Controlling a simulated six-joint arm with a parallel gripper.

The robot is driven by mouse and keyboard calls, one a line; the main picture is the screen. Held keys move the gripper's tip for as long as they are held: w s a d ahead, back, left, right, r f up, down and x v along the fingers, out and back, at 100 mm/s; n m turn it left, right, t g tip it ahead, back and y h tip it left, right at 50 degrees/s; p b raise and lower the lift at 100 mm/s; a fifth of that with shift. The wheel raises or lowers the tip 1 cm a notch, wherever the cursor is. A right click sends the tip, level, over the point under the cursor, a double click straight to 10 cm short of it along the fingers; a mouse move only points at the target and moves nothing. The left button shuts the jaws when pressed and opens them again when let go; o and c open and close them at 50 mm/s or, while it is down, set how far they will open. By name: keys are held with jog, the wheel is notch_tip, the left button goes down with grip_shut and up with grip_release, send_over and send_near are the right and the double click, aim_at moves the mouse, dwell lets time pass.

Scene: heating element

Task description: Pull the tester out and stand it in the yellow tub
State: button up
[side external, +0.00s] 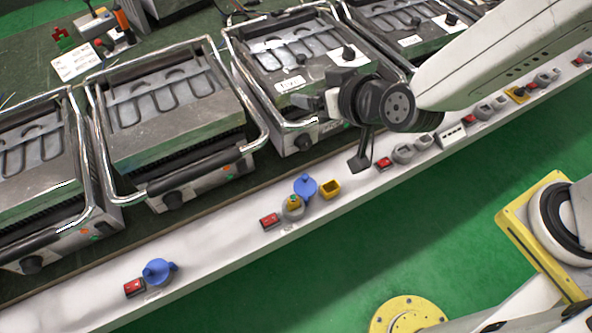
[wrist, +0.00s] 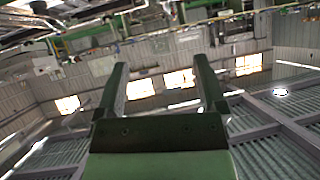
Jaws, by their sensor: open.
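The tester (side external: 294,202), small with a yellow-orange and green top, sits in a grey socket on the white rail, below an open blue cap. The yellow tub (side external: 330,188) stands just right of it on the same rail and looks empty. My gripper (side external: 316,103) is above and behind them in the side view, near a grill's front, well apart from both. In the wrist view my gripper (wrist: 160,66) is open with nothing between its two fingers. Neither tester nor tub shows in the wrist view.
Several grills with metal handles, such as this one (side external: 170,120), line the bench behind the rail. A red switch (side external: 270,221) is left of the tester. Another blue-capped socket (side external: 158,271) is farther left. The rail is bare between them. The wrist view shows the hall's windows and roof beams.

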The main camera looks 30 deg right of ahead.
aim_at(295, 202)
jog(key=shift+s+a+f+t+h, duration=0.1)
jog(key=shift+a+f+t+h, duration=0.3)
jog(key=shift+f, duration=6.2)
jog(key=shift+s+a+f+t+h, duration=0.1)
jog(key=shift+a+f+t+h, duration=0.2)
jog(key=shift+f, duration=6.25)
jog(key=shift+a+f+t+h, duration=0.3)
jog(key=shift+a+f, duration=0.15)
jog(key=shift+f, duration=6.15)
jog(key=shift+w, duration=0.15)
jog(key=shift+x, duration=2.45)
jog(key=shift+a, duration=0.15)
grip_shut()
